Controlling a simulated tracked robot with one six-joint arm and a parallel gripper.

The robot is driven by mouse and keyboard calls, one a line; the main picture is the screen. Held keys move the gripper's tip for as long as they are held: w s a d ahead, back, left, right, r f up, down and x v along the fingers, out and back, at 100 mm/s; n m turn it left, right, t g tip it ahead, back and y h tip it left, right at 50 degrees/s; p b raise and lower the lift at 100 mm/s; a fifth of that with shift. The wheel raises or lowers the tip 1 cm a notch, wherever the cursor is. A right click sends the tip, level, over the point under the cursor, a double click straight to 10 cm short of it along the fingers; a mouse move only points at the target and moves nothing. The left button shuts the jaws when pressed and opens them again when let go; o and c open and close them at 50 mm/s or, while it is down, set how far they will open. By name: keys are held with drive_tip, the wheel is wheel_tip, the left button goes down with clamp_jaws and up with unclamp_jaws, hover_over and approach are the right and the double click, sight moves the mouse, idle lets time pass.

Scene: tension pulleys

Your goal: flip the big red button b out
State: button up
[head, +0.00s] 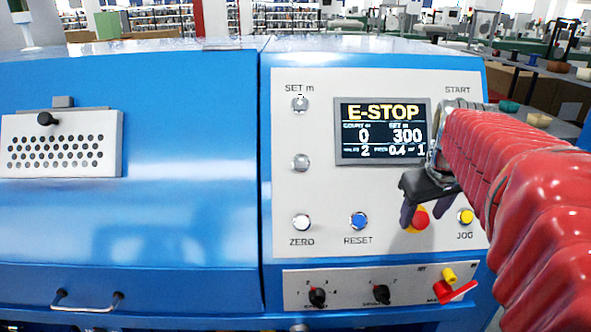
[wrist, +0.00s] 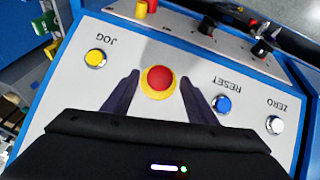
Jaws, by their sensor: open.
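The big red button (head: 420,218) sits on a yellow base on the white control panel, between the blue RESET button and the yellow JOG button. In the wrist view the red button (wrist: 159,79) shows whole, with its yellow ring around it. My gripper (head: 408,218) is open in front of the panel; in the wrist view its two dark fingers (wrist: 166,84) stand on either side of the button, with visible gaps. I cannot tell how far the fingertips are from the panel. The gripper partly covers the button in the head view.
The blue RESET button (head: 359,221), white ZERO button (head: 302,222) and yellow JOG button (head: 465,216) are close by. Below are black knobs (head: 317,297) and a red-handled switch (head: 455,291). The screen (head: 382,132) reads E-STOP. A blue cover (head: 190,220) fills the left.

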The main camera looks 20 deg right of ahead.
drive_tip(key=shift+w+d+f, duration=0.15)
drive_tip(key=shift+w+f, duration=0.05)
drive_tip(key=shift+f, duration=0.25)
drive_tip(key=shift+c, duration=0.7)
clamp_jaws()
